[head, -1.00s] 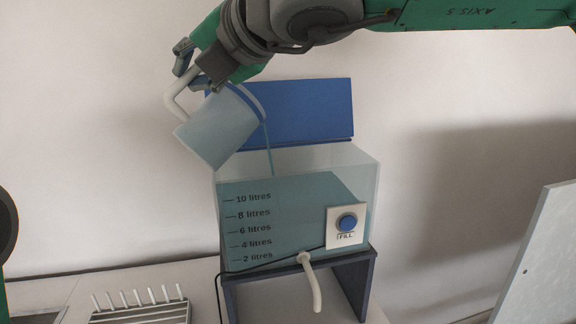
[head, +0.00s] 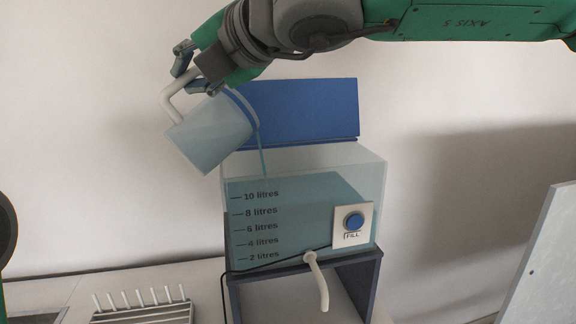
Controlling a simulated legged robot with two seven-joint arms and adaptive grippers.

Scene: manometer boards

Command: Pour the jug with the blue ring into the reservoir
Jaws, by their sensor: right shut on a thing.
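The jug with the blue ring (head: 208,133) is translucent and tilted, with its rim towards the reservoir. A thin blue-green stream runs from its lip down into the reservoir (head: 376,200). The reservoir is a clear tank on a dark stand, with blue-green liquid up to around the 10 litres mark. Its blue lid (head: 308,110) stands raised at the back. My right gripper (head: 194,76) is shut on the jug's white handle (head: 170,104), above and left of the tank. My left gripper is not in view; only a dark rounded part shows at the left edge.
A blue FILL button (head: 352,222) is on the tank front, with a white spout (head: 318,282) below. A rack with white pegs (head: 142,308) stands at the lower left. A grey panel (head: 540,260) stands at the right. A black cable runs along the tank.

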